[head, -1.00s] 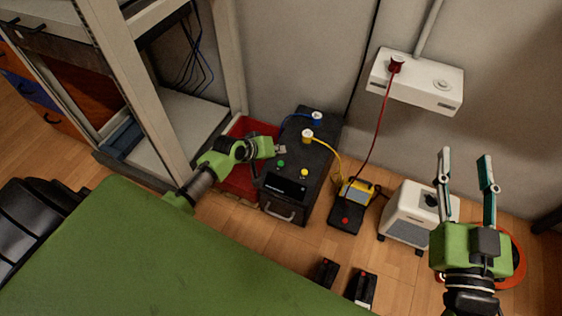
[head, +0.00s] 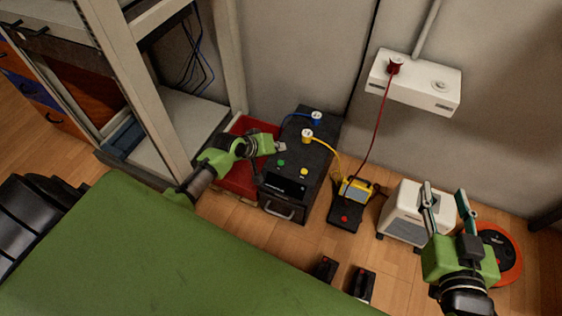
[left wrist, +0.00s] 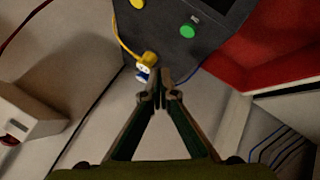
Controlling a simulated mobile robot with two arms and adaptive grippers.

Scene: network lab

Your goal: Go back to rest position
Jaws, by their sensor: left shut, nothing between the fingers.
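My left gripper (head: 281,147) is shut and empty. In the head view it is over the near left side of the black box unit (head: 312,160), by a green button (head: 281,162). In the left wrist view its fingertips (left wrist: 161,98) are together, close in the picture to a yellow plug (left wrist: 149,58) and a blue plug (left wrist: 142,75); I cannot tell whether they touch. My right gripper (head: 444,194) is open with nothing between its fingers. It shows in front of the white box (head: 403,208) on the floor at the right.
A red bin (head: 240,178) and a rack frame (head: 160,120) stand left of the black unit. A yellow-and-black device (head: 346,215) has a red cable to the white wall box (head: 415,82). An orange reel (head: 510,262) and two small black blocks (head: 361,285) are on the floor.

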